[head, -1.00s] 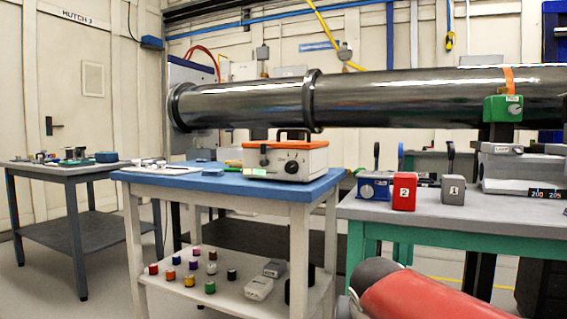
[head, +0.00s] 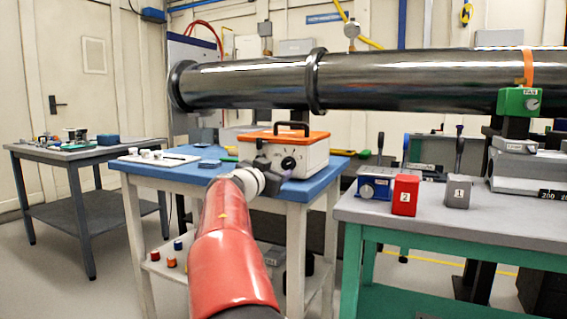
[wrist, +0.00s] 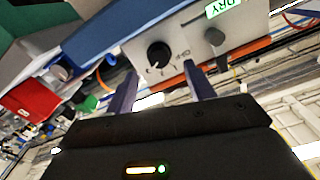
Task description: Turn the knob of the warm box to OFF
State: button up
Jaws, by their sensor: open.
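The box with a dial, which I take for the warm box (head: 313,158), is white with an orange lid and a black top handle. It stands on a blue-topped table (head: 215,178). Its round black knob (wrist: 159,55) shows on the pale front panel in the wrist view, with small marks around it too blurred to read. I cannot tell which mark it points to. My gripper (wrist: 157,85) is open and empty, its two fingers pointing at the panel around the knob's direction, apart from it. In the head view my gripper (head: 270,172) hides part of the box's front.
A green DRY label (wrist: 222,7) and a dark lever (wrist: 216,40) sit beside the knob. A grey bench (head: 440,212) at right holds a red block (head: 405,195) and a grey block (head: 458,192). A large dark pipe (head: 420,83) runs behind, above the box.

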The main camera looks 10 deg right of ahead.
aim_at(286, 166)
jog(key=p+x, duration=0.1)
jog(key=x, duration=0.3)
jog(key=shift+d+r+p, duration=0.1)
jog(key=shift+d+p, duration=0.05)
jog(key=shift+p, duration=0.25)
jog(key=shift+w+d, duration=0.3)
jog(key=shift+w, duration=0.2)
jog(key=c, duration=1)
